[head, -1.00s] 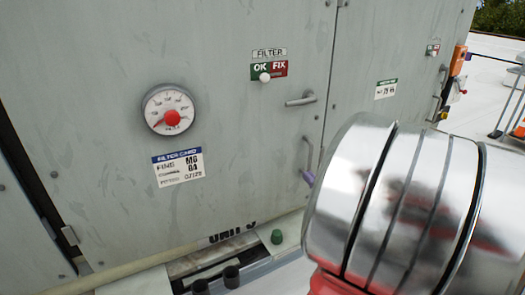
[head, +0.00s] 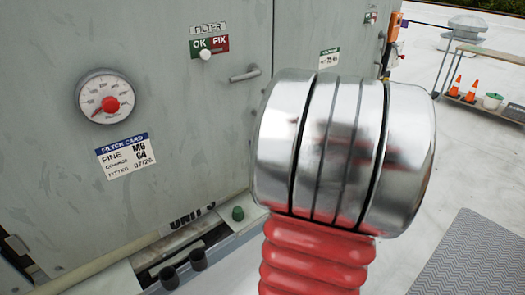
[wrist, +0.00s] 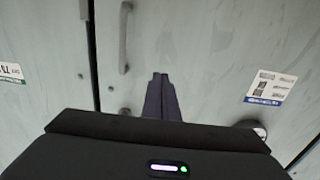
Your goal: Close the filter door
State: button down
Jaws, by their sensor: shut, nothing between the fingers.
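The filter door (head: 170,150) is a grey panel with a round gauge (head: 104,98), a filter card (head: 125,156) and a FILTER OK/FIX label. Its latch handle (head: 245,74) lies roughly level near the right edge. A vertical grab handle (wrist: 124,38) shows in the wrist view, where the scene is upside down. The door looks near its frame; I cannot tell if it is fully flush. My gripper (wrist: 162,78) is shut and empty, its fingers pointing at the door face between the handles. I cannot tell if it touches. My arm hides it in the head view.
A neighbouring panel with a green label (head: 329,58) stands right of the door seam. A sill with a green knob (head: 238,213) and two black stubs runs below. A grey mat (head: 475,260) lies on the open white roof; orange cones (head: 470,91) stand farther off.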

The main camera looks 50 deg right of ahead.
aim_at(233, 127)
jog(key=x, duration=1)
